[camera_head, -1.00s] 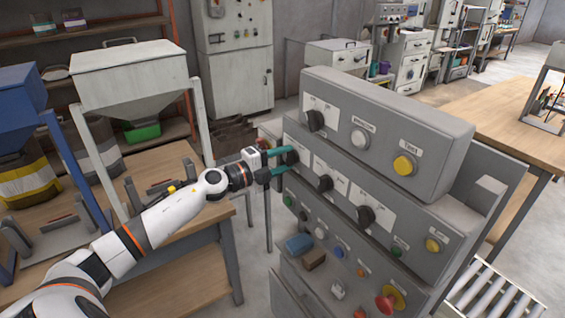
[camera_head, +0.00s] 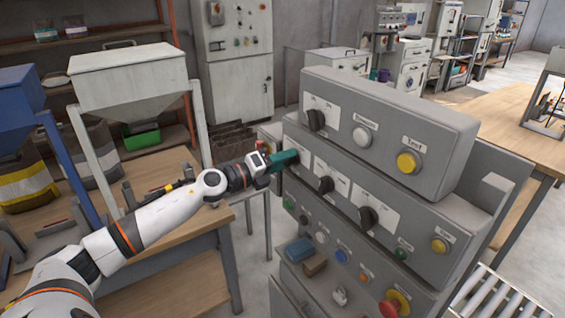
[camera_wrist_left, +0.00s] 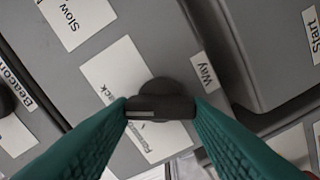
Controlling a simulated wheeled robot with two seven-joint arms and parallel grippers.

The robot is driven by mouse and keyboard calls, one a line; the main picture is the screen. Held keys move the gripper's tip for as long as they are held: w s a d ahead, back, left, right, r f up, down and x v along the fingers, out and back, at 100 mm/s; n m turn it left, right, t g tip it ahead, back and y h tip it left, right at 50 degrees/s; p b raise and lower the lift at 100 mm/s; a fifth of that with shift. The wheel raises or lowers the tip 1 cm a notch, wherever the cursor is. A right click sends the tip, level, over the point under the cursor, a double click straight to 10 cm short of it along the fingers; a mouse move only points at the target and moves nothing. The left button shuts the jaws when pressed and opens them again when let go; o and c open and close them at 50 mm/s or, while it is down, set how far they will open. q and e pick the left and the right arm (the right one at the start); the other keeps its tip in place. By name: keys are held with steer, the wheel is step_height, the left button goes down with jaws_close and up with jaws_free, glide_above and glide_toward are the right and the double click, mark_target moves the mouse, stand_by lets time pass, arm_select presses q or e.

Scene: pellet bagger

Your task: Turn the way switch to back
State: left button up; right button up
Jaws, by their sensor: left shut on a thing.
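The way switch (camera_wrist_left: 165,92) is a dark round knob with a grip bar, beside a "Way" label (camera_wrist_left: 204,77) in the left wrist view. Its white plate (camera_wrist_left: 122,70) reads partly "...ck" and "Forward", with the words partly covered by the knob and finger. A pale mark on the bar points to the picture's left; I cannot tell exactly which word it lines up with. My left gripper (camera_wrist_left: 161,108) has its green fingers shut on both ends of the bar. In the head view the left gripper (camera_head: 292,158) hides the knob. My right gripper is not in view.
A red mushroom button (camera_head: 394,303) sits lower. A wooden bench (camera_head: 165,180) with hoppers stands left.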

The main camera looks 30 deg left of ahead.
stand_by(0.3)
arm_select(q)
steer(key=o, duration=1)
steer(key=b+v, duration=0.2)
steer(key=v, duration=0.2)
steer(key=shift+s+a+f+b, duration=0.15)
steer(key=shift+s+f+b, duration=0.15)
steer(key=shift+f+b, duration=0.1)
steer(key=b, duration=0.2)
glide_toward(286, 162)
steer(key=shift+v, duration=1.5)
steer(key=shift+a+r, duration=0.1)
steer(key=shift+r, duration=0.1)
